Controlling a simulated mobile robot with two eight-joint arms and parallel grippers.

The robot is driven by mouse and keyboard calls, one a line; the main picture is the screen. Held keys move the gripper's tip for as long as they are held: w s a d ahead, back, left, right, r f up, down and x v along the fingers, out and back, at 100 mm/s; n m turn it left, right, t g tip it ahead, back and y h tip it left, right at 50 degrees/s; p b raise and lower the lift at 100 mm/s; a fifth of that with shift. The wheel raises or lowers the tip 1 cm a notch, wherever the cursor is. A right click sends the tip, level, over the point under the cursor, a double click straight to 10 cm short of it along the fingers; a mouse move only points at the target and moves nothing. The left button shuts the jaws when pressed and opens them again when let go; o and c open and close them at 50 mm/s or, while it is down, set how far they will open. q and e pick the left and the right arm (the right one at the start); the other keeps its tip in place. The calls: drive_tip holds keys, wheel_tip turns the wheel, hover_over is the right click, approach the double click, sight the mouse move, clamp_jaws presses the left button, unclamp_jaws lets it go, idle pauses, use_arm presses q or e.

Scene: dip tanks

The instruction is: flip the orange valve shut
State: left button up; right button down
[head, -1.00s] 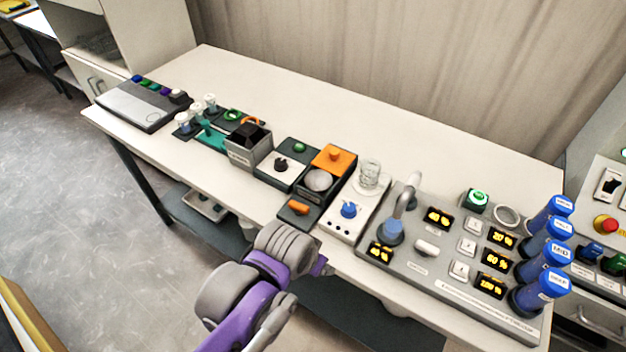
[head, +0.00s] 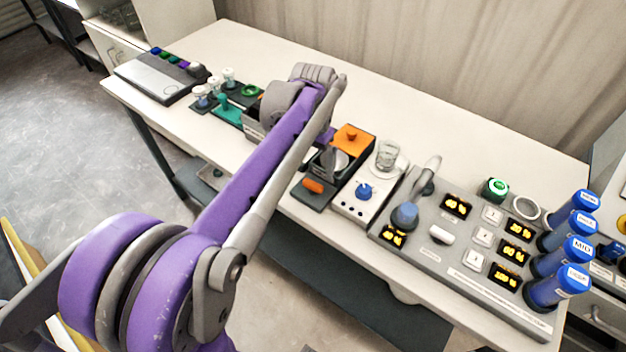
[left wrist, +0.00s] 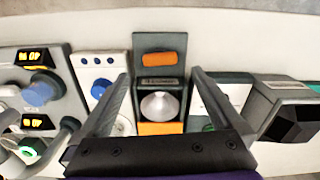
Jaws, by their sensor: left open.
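The orange valve handle (head: 313,186) is a short bar on a dark plate at the table's front edge. In the left wrist view the orange handle (left wrist: 150,59) lies crosswise on its plate, beyond a silver dome (left wrist: 159,105). My left gripper (left wrist: 160,73) is open and empty, its two fingers spread on either side of the dome's unit, above the table. The handle shows between and just past the fingertips, with no visible contact. In the head view my left arm hides most of that gripper. My right gripper is not in view.
An orange block (head: 352,139) adjoins the dome. A white unit with a blue knob (head: 364,191) stands right of the handle. A black-topped grey box (left wrist: 290,110) is close by the right finger. A grey panel (head: 450,262) with blue cylinders fills the right. The table's back is clear.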

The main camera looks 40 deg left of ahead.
sight(313, 183)
use_arm(q)
wheel_tip(313, 183, down, 6)
drive_tip(key=shift+f, duration=0.2)
drive_tip(key=shift+c, duration=0.2)
drive_tip(key=c, duration=1.3)
drive_tip(key=shift+m, duration=0.6)
drive_tip(key=o, duration=1.3)
drive_tip(key=shift+o, duration=0.2)
drive_tip(key=shift+r, duration=0.15)
